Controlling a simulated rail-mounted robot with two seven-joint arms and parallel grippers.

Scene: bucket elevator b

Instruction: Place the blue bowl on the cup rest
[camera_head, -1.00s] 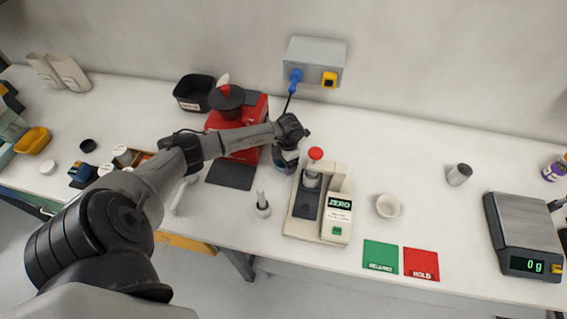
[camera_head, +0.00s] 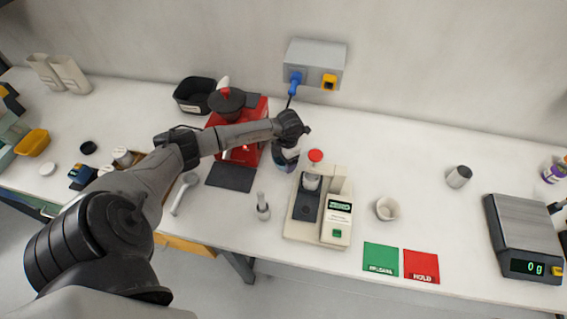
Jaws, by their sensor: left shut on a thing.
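My left gripper (camera_head: 285,154) points down between the red machine (camera_head: 246,152) and the beige weighing device. It is shut on a small bluish thing, most likely the blue bowl (camera_head: 286,161); the wrist and fingers hide most of it. I cannot tell whether it touches the table. A dark flat plate (camera_head: 231,175) lies in front of the red machine, left of the gripper; it may be the cup rest, but I cannot be sure. My right gripper is not in view.
The beige device (camera_head: 318,212) with a red knob stands right of the gripper. A tamper-like tool (camera_head: 263,206) stands in front. A white cup (camera_head: 387,208), green mat (camera_head: 380,257), red mat (camera_head: 421,265) and scale (camera_head: 523,236) are farther right.

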